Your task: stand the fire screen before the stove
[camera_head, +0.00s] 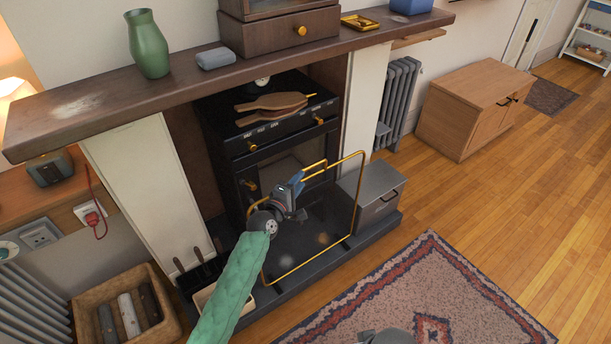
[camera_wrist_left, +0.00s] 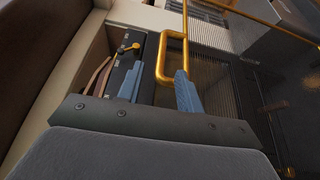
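The fire screen (camera_head: 357,205), a thin brass frame with see-through mesh, stands upright on the dark hearth in front of the black stove (camera_head: 238,148). My left gripper (camera_head: 297,182) is at the screen's top, by its raised brass handle. In the left wrist view the blue fingers of my left gripper (camera_wrist_left: 158,92) are apart. The brass handle (camera_wrist_left: 164,66) shows between them, nearer the right finger, with a clear gap on the other side. Whether it touches that finger I cannot tell. A grey part of mine shows at the head view's bottom edge; no right fingers are visible.
A grey box (camera_head: 376,192) stands on the hearth's right end, close to the screen. A patterned rug (camera_head: 420,290) lies in front. A log basket (camera_head: 165,278) is at the lower left. The mantel (camera_head: 185,78) overhangs the stove. Wooden floor is free at right.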

